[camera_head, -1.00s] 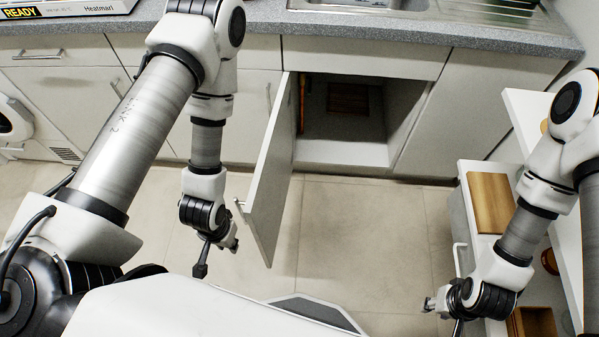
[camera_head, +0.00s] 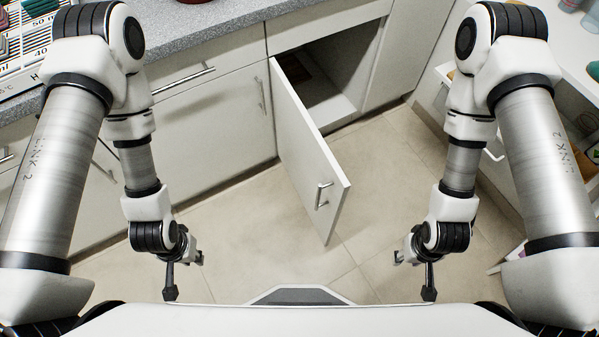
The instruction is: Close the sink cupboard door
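The white sink cupboard door (camera_head: 303,142) stands wide open, swung out into the room from its left-hand hinge side. Its bar handle (camera_head: 322,194) is near the free edge. The open cupboard (camera_head: 336,104) shows a pale floor inside and a dark interior, partly hidden by the door. My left gripper (camera_head: 185,274) is low on the left, open and empty, well apart from the door. My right gripper (camera_head: 414,272) is low on the right, open and empty, to the right of the door's free edge and not touching it.
Closed cabinet fronts with bar handles (camera_head: 183,79) run along the left under the grey worktop (camera_head: 205,28). A white unit with a pulled-out drawer (camera_head: 432,92) stands at the right behind my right arm. The tiled floor (camera_head: 245,215) around the door is clear.

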